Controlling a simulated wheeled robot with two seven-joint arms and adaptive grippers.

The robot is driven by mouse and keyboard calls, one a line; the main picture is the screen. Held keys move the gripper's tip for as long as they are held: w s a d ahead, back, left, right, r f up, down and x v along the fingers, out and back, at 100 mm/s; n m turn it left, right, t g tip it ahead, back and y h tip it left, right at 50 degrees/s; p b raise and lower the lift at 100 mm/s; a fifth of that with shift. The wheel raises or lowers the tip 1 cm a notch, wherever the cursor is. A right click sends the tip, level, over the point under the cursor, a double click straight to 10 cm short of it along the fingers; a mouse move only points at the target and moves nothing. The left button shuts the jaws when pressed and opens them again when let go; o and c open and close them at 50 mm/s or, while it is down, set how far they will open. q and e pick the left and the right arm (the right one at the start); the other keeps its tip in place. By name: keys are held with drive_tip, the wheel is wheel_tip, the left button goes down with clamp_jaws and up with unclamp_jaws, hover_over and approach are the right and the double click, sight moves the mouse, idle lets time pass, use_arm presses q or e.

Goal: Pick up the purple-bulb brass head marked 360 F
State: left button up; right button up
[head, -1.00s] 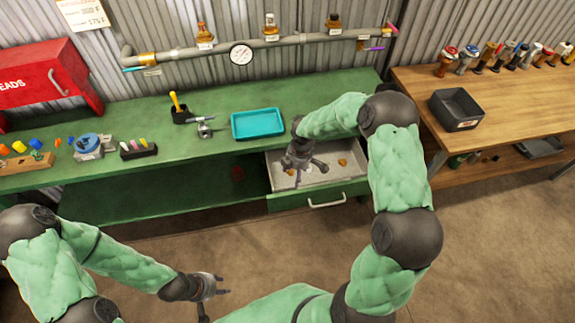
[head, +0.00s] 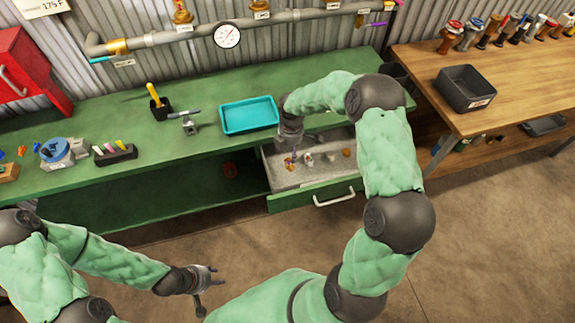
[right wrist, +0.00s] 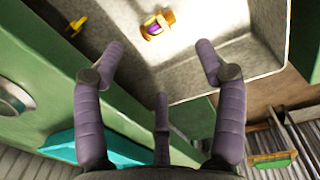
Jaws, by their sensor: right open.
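In the right wrist view a brass head (right wrist: 157,25) with a purple bulb lies in the pale drawer, just beyond my fingertips. Its marking cannot be read. My right gripper (right wrist: 160,52) is open and empty, with its fingers spread to either side of the line to that head and not touching it. In the head view my right gripper (head: 291,157) points down into the left part of the open drawer (head: 350,187), and partly hides what lies there. My left gripper (head: 207,283) is apart from the bench, low in the picture; its finger opening is unclear.
Other small heads (head: 309,159) lie in the drawer to the right of my right gripper. The drawer walls stand close around it. A teal tray (head: 249,115) sits on the green bench above. A black bin (head: 465,89) stands on the wooden bench.

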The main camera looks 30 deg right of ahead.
drive_tip(key=b, duration=0.2)
hover_over(289, 165)
drive_tip(key=f, duration=0.5)
drive_tip(key=shift+s+d+f, duration=0.1)
drive_tip(key=shift+s+f, duration=0.1)
drive_tip(key=shift+f, duration=0.05)
wheel_tip(289, 165, down, 5)
drive_tip(key=shift+w+r+b, duration=0.1)
drive_tip(key=shift+w+b, duration=0.05)
drive_tip(key=shift+b, duration=0.95)
drive_tip(key=shift+c, duration=0.3)
clamp_jaws()
